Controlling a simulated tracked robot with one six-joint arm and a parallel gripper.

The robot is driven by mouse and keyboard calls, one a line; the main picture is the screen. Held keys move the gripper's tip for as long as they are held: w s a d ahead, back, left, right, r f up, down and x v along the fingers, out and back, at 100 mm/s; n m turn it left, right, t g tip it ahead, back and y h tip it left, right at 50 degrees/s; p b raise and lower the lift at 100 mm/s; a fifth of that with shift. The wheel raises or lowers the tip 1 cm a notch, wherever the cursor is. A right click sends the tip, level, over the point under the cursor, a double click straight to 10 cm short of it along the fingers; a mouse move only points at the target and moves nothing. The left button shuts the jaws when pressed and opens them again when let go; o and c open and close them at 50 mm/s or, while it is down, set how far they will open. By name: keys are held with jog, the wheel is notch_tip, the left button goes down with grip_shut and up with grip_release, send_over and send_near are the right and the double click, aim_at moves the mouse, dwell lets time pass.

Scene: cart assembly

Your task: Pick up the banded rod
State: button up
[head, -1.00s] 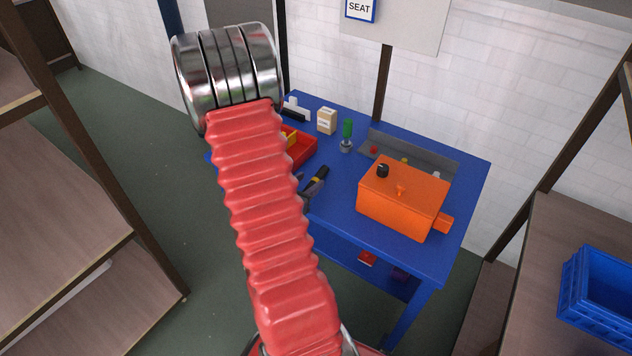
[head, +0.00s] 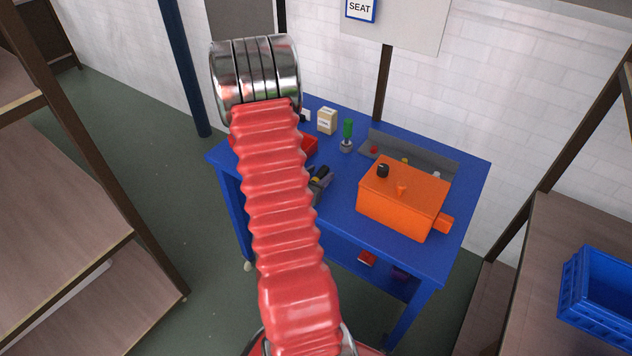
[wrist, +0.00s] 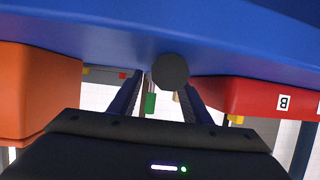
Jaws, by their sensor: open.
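The banded rod (head: 322,173), dark with a yellow band, lies on the blue table (head: 335,225) beside my arm in the head view. My arm hides part of it. In the wrist view, which looks upside down, a dark round end (wrist: 171,71) shows at the fingertips; it appears to be the rod seen end-on. My gripper (wrist: 163,84) is open, with one finger on each side of that round end. I cannot tell whether either finger touches it. In the head view my gripper is mostly hidden behind my arm.
A red tray (wrist: 265,97) is on the other side. A green-handled tool (head: 348,130), a small beige box (head: 327,121) and a grey rail (head: 410,150) stand at the back.

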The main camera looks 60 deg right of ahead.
jog(key=shift+d+f, duration=0.15)
jog(key=shift+d, duration=0.2)
jog(key=shift+c, duration=0.4)
grip_shut()
